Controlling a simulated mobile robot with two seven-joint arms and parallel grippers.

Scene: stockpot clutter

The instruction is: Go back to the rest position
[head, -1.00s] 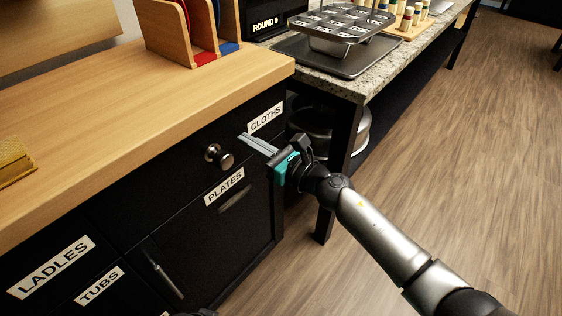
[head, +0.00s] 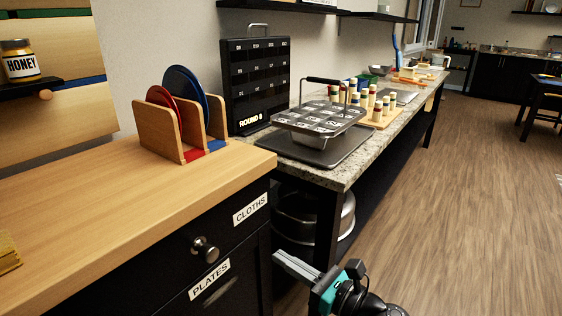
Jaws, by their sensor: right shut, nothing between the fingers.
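My right gripper (head: 298,268) is in the head view at the bottom, right of the black cabinet's cloths drawer (head: 235,226) and in front of the granite table's leg. It is shut and empty, and it is apart from the drawer knob (head: 205,250). Its wrist is teal and black. The rest of my right arm is mostly below the picture edge. My left gripper is not in view.
The wooden counter (head: 110,205) carries a plate rack (head: 160,134) with red and blue plates. The granite table (head: 350,170) holds a tin on a tray (head: 318,150), pegs and a black board (head: 255,85). A large pot (head: 297,222) stands below. The floor (head: 470,200) at right is clear.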

